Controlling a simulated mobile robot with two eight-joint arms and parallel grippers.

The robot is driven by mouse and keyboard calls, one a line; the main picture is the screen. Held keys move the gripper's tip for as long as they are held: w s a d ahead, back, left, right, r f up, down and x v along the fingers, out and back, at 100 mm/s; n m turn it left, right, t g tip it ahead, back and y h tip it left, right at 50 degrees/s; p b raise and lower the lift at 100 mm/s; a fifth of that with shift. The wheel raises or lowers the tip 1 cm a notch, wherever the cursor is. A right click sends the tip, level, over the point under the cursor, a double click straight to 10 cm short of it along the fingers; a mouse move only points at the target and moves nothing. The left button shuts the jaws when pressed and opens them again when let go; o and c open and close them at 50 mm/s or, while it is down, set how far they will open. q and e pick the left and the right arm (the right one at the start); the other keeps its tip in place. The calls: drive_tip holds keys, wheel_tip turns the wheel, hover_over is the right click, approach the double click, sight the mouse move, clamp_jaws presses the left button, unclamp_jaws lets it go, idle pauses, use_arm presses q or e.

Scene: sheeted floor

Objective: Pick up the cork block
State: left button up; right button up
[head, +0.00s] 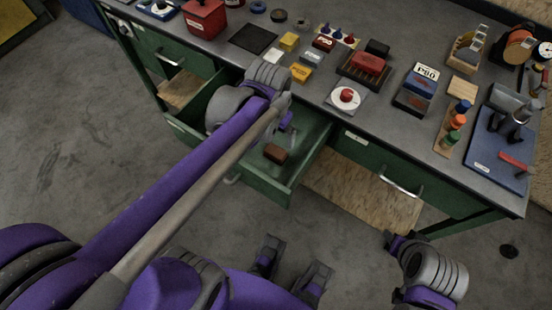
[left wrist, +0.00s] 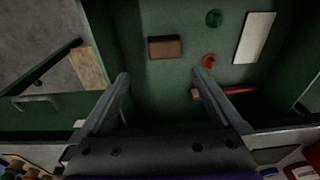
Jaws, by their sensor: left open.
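The brown cork block (head: 275,153) lies in the open green drawer, near its front. In the left wrist view the block (left wrist: 165,47) lies flat on the drawer floor, ahead of the fingertips. My left gripper (left wrist: 162,77) is open and empty, with its fingers apart and a gap between them and the block. In the head view my left arm reaches over the drawer, and the gripper (head: 286,122) is largely hidden by its own wrist.
The open drawer (head: 268,187) has raised walls. It also holds a green disc (left wrist: 214,18), a red round piece (left wrist: 209,61), a white plate (left wrist: 255,38) and a red-handled item (left wrist: 240,90). The grey worktop (head: 395,128) above carries many objects.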

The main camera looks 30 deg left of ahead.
sight(277, 150)
use_arm(q)
drive_tip(key=shift+g, duration=0.7)
drive_tip(key=w+f+b, duration=0.1)
drive_tip(key=f, duration=0.2)
drive_tip(key=w+f+b, duration=0.1)
drive_tip(key=f, duration=0.2)
drive_tip(key=w+a+f+b, duration=0.1)
drive_tip(key=f, duration=0.2)
drive_tip(key=shift+w, duration=0.25)
drive_tip(key=shift+s+f+b, duration=0.25)
drive_tip(key=shift+f+b, duration=0.1)
drive_tip(key=shift+f, duration=1)
drive_tip(key=shift+s+f+b, duration=0.2)
drive_tip(key=shift+f+b, duration=0.15)
drive_tip(key=shift+f, duration=0.95)
use_arm(e)
wheel_tip(277, 150, down, 6)
drive_tip(key=shift+r, duration=0.1)
use_arm(q)
drive_tip(key=shift+c, duration=0.3)
drive_tip(key=c, duration=1.2)
wheel_tip(277, 150, up, 10)
drive_tip(key=shift+r+p, duration=0.1)
drive_tip(key=shift+p, duration=1.15)
use_arm(e)
wheel_tip(277, 150, up, 3)
drive_tip(key=shift+f, duration=0.15)
